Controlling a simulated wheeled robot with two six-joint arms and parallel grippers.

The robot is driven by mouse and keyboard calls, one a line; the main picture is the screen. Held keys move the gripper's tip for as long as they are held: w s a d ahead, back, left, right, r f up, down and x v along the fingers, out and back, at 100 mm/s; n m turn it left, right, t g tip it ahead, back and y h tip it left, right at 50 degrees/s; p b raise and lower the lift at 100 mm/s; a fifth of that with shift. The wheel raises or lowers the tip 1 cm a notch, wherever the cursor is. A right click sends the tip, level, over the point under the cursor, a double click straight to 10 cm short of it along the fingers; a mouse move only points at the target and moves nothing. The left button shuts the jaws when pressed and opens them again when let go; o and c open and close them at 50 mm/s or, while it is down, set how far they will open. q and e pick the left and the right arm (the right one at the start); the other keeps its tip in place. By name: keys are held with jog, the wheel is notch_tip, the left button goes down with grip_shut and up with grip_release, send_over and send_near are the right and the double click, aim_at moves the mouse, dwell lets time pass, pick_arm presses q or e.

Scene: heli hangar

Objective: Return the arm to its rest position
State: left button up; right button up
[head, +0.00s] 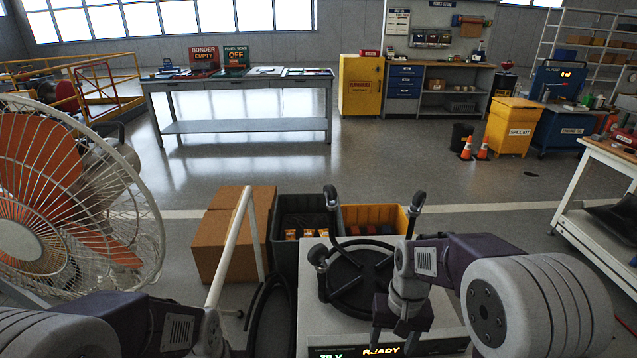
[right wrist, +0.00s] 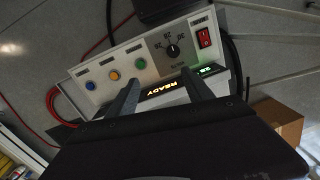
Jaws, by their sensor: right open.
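My right arm reaches in from the right in the head view. Its gripper (head: 402,318) points down over the front of a pale power unit (head: 310,325) with a lit READY display. In the right wrist view my right gripper (right wrist: 160,74) is open, with nothing between its two dark fingers. Beyond the fingers is the unit's control panel (right wrist: 130,62), with blue, orange and green buttons, a rotary knob (right wrist: 173,50) and a red switch (right wrist: 204,37). My left arm shows at the lower left of the head view, but its jaws do not show.
A large caged fan (head: 75,200) stands close on the left. Cardboard boxes (head: 215,240), a grey bin (head: 285,215) and a yellow bin (head: 390,213) lie behind the unit. A workbench (head: 600,165) stands at right. Open floor (head: 330,165) lies beyond.

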jog(key=s+d+f+n+t, duration=0.1)
jog(key=s+d+f+t, duration=0.1)
jog(key=s, duration=0.6)
notch_tip(320, 180, up, 22)
jog(key=p, duration=2.3)
jog(key=shift+r, duration=0.1)
